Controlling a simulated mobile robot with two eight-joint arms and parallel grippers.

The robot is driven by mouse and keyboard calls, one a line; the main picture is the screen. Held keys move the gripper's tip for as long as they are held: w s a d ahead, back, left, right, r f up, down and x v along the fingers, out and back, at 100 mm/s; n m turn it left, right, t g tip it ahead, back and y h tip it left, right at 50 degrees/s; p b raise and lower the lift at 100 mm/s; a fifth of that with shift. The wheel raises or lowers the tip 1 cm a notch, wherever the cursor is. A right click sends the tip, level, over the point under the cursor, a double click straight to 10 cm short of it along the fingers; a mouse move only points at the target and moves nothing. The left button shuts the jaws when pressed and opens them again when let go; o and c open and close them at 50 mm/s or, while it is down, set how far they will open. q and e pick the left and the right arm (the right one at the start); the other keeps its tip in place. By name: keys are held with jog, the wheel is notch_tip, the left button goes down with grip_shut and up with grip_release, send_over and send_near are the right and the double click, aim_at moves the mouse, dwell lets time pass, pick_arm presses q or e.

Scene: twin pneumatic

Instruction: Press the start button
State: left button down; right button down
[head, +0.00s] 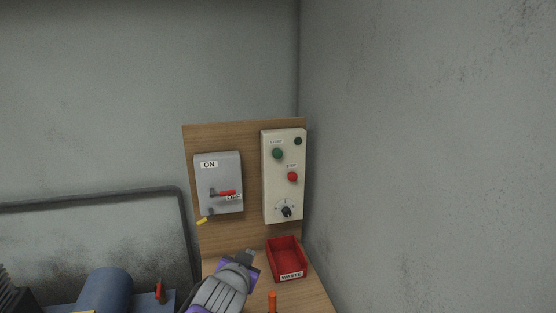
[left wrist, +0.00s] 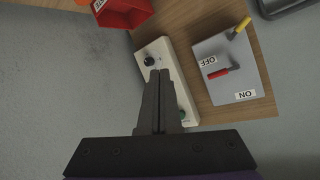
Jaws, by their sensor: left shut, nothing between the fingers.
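The green start button (head: 278,154) is on the upper left of a cream control panel (head: 271,200), with a small label above it too blurred to read surely. The button also shows in the left wrist view (left wrist: 182,114), beside my gripper fingers and partly hidden. My left gripper (head: 249,256) is below the panel in the head view, over the wooden shelf, shut and empty. In the left wrist view its closed fingers (left wrist: 159,74) overlap the panel; I cannot tell the gap to it. My right gripper is in neither view.
The panel also has a red button (head: 292,176), a dark round part (head: 297,141) and a knob (head: 286,211). Left of it is a grey switch box (head: 230,170) with a red handle near OFF. A red bin (head: 287,252) and orange item (head: 272,301) stand below.

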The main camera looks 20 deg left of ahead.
aim_at(277, 153)
pick_arm(q)
jog(key=w+d+r+m+t+h+b, duration=0.1)
jog(key=w+d+r+m+t+h, duration=0.1)
jog(key=w+r, duration=0.5)
jog(key=w+d+r+m+t+h+b, duration=0.1)
jog(key=w+d+r+m+t+h, duration=0.1)
jog(key=w+r+m+h, duration=0.3)
jog(key=shift+w+d+r+m+t+b, duration=0.35)
jog(key=shift+w+r+m+t, duration=0.65)
jog(key=shift+w, duration=1.05)
jog(key=shift+r+n, duration=0.2)
jog(key=shift+n, duration=0.2)
jog(key=w+a+p, duration=0.1)
jog(key=w+a, duration=0.3)
jog(key=w, duration=0.3)
jog(key=shift+w+a, duration=0.25)
jog(key=shift+a, duration=0.1)
jog(key=shift+w+a+p, duration=0.1)
jog(key=shift+p, duration=0.25)
jog(key=shift+w+a, duration=0.15)
jog(key=shift+w, duration=0.1)
